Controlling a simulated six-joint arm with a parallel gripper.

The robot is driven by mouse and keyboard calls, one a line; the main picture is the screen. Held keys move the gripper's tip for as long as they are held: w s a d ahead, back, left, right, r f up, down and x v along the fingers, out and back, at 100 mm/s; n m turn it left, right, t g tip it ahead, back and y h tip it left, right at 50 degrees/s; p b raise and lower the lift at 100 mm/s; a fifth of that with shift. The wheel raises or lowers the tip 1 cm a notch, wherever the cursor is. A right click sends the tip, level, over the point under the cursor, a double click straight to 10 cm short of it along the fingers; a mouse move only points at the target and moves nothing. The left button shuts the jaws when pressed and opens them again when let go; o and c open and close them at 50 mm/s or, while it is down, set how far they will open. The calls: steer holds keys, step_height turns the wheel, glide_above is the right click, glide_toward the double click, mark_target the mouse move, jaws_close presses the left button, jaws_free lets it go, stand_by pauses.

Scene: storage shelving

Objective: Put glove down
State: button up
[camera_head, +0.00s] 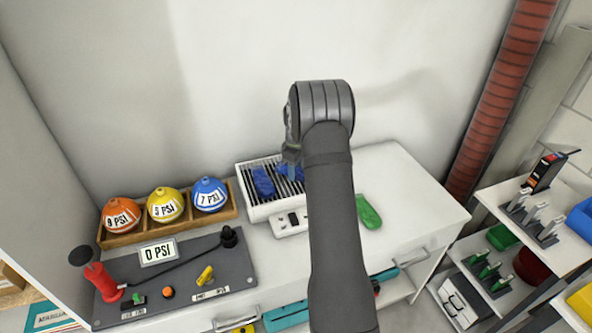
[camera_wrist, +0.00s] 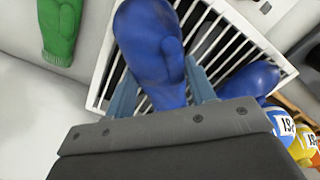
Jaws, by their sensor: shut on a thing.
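My gripper (camera_wrist: 163,82) is shut on a blue glove (camera_wrist: 150,42), with one finger on each side of its narrow end. In the head view my gripper (camera_head: 291,158) is partly hidden by my arm, with the held blue glove (camera_head: 288,171) at the rack. The held glove is over the white slatted rack (camera_head: 262,211); I cannot tell whether it touches the slats. A second blue glove (camera_head: 264,182) lies on the rack to the left and also shows in the wrist view (camera_wrist: 248,80). A green glove (camera_head: 367,212) lies on the white counter to the right.
A wooden tray (camera_head: 170,231) with orange, yellow and blue PSI balls stands left of the rack. A grey panel (camera_head: 176,275) with a red pump sits in front of it. A white socket strip (camera_head: 291,222) is in front of the rack. The counter's right end is clear.

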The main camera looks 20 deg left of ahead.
steer(key=shift+f, duration=0.3)
steer(key=shift+f, duration=0.2)
steer(key=o, duration=1)
steer(key=shift+c, duration=0.2)
steer(key=shift+r, duration=0.15)
step_height(320, 180, up, 12)
